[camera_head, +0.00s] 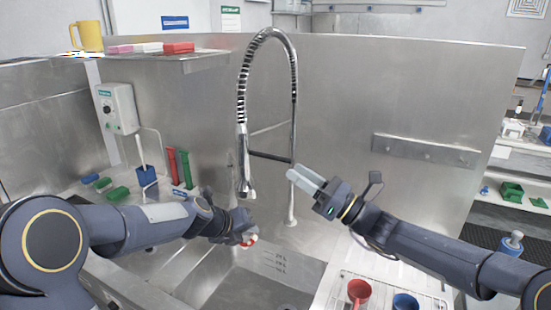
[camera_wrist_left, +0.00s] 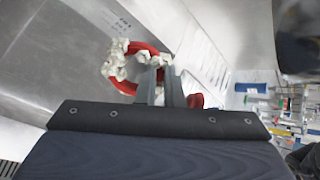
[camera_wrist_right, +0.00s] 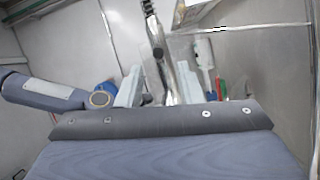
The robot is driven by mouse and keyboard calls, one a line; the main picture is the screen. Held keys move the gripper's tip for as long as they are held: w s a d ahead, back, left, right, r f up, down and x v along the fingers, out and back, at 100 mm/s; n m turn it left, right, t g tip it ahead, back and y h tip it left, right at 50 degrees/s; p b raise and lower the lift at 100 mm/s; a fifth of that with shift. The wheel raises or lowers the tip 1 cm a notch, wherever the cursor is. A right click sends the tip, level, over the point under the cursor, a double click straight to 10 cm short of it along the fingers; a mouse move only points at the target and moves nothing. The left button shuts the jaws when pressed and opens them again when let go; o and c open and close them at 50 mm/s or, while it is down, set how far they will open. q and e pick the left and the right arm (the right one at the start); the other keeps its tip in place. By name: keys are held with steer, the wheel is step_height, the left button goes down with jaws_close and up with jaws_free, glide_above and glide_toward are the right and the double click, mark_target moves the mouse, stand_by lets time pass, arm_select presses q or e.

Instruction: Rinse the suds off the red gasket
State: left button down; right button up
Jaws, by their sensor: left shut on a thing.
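The red gasket (camera_head: 250,241) is a ring held over the sink basin (camera_head: 245,286), below the faucet's spray head (camera_head: 247,191). In the left wrist view the gasket (camera_wrist_left: 124,86) carries clumps of white suds around much of its rim. My left gripper (camera_head: 245,235) is shut on the gasket's edge; its fingers also show in the left wrist view (camera_wrist_left: 161,82). My right gripper (camera_head: 299,180) is open beside the faucet's upright pipe. In the right wrist view its fingers (camera_wrist_right: 160,88) are apart with the faucet (camera_wrist_right: 165,60) visible beyond the gap.
Green and blue sponges (camera_head: 118,193), a soap dispenser (camera_head: 117,107) and a blue brush holder (camera_head: 147,176) are at left. The basin below is clear.

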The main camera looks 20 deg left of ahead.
mark_target(276, 159)
steer(key=x, duration=0.7)
steer(key=shift+a, duration=0.2)
jaws_close()
